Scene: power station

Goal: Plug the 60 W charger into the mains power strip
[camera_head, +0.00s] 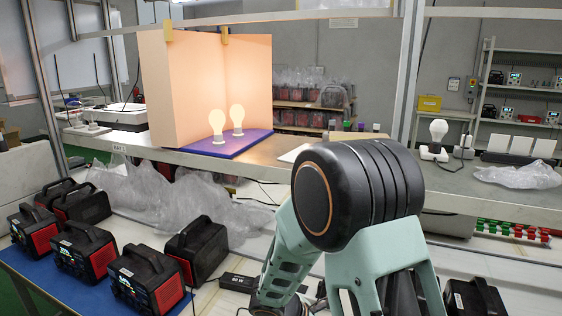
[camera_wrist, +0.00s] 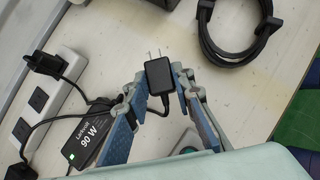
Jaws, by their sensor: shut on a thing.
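In the wrist view my gripper (camera_wrist: 161,88) is shut on a small black charger (camera_wrist: 159,76). Its two metal prongs point up in the picture, and a black cable bends away below it. No wattage label is readable on it. The white power strip (camera_wrist: 37,102) lies to the left, apart from the held charger. In the head view my arm hides the gripper and the charger.
A black adapter marked 90 W (camera_wrist: 91,139) lies beside the strip. A coiled black cable (camera_wrist: 238,50) lies at the upper right. Several black-and-red power units (camera_head: 78,253) stand on a blue mat at left. Crumpled clear plastic (camera_head: 150,203) lies behind them. Lit bulbs (camera_head: 217,122) stand on the shelf.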

